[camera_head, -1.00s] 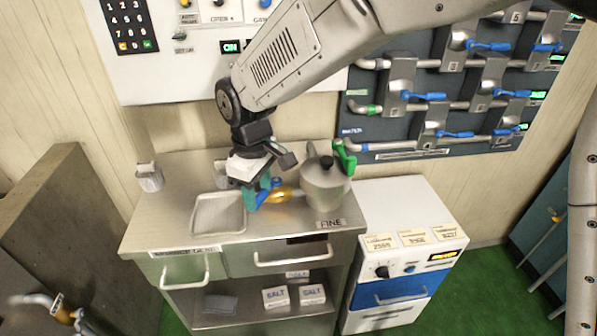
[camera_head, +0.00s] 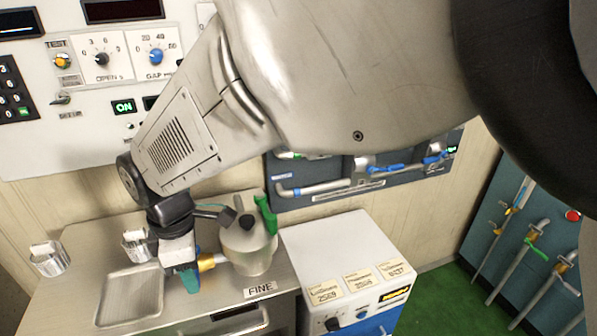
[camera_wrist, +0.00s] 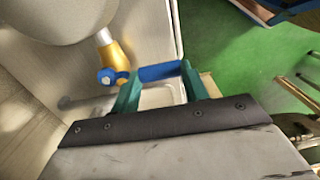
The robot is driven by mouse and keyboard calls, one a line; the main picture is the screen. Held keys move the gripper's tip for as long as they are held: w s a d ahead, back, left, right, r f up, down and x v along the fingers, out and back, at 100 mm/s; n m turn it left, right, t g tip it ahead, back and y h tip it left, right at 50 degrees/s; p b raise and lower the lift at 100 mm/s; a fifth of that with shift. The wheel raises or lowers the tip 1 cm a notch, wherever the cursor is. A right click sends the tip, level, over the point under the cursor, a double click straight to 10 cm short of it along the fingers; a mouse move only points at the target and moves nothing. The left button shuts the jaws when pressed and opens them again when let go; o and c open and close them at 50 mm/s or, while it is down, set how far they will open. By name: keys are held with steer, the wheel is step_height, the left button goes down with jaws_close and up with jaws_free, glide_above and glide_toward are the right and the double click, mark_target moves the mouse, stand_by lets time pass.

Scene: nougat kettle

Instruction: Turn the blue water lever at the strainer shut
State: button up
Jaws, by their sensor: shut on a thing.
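The strainer (camera_head: 249,247) is a metal canister with a dark knob on top and a green handle (camera_head: 266,215) beside it. A brass valve (camera_head: 207,262) sticks out from its left side, low over the counter. In the wrist view the brass valve (camera_wrist: 113,52) ends in a blue hub (camera_wrist: 107,76). The blue water lever (camera_wrist: 158,72) lies crosswise between the teal fingers of my gripper (camera_wrist: 161,78), which is shut on it. In the head view my gripper (camera_head: 190,279) points down just left of the strainer, and its fingers hide the lever there.
A shallow metal tray (camera_head: 130,296) lies left of my gripper. Two small metal cups (camera_head: 48,260) stand behind it. A white cabinet with a blue drawer (camera_head: 345,262) is right of the counter. A panel of blue-levered pipes (camera_head: 365,170) hangs behind.

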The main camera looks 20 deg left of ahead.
steer(key=shift+s, duration=0.1)
steer(key=o, duration=1.4)
steer(key=shift+d, duration=0.1)
step_height(320, 180, up, 8)
steer(key=shift+f, duration=0.1)
